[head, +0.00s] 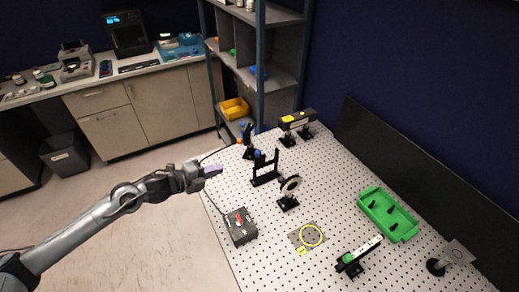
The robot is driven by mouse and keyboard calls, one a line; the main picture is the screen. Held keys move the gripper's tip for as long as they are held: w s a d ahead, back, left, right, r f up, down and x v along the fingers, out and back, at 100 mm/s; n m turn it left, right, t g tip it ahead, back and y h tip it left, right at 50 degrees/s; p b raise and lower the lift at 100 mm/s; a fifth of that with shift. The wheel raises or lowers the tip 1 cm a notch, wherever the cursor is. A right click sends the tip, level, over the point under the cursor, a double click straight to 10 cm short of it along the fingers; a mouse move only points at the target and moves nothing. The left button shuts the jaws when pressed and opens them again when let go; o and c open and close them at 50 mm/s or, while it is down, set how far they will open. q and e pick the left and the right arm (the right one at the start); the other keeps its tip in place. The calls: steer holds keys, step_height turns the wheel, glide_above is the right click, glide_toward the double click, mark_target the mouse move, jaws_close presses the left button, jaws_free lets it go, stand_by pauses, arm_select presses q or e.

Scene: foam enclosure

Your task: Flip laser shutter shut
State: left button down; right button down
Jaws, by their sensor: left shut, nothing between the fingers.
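My left gripper (213,171) is shut and empty, with purple fingertips, just off the left edge of the perforated table. To its right on the table stands a black U-shaped frame (264,173) with a small blue part at its top. It may be the laser shutter, but the picture is too small to tell its position. A clear gap lies between gripper and frame. Behind it is a black upright mount (248,143). A black laser-like box (297,120) with yellow labels stands on posts at the back. My right gripper is not in view.
A round lens mount (289,191), a black control box (240,227) with a red part, a plate with a yellow ring (311,236), a green tray (388,214) and a rail mount (358,258) stand on the table. A dark panel (400,180) borders its right side.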

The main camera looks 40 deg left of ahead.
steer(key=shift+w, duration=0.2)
arm_select(q)
steer(key=shift+w, duration=0.15)
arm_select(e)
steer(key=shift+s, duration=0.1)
arm_select(q)
glide_toward(260, 158)
steer(key=w, duration=0.3)
steer(key=shift+w+d+r, duration=0.35)
steer(key=shift+w+d, duration=0.05)
steer(key=shift+w, duration=0.35)
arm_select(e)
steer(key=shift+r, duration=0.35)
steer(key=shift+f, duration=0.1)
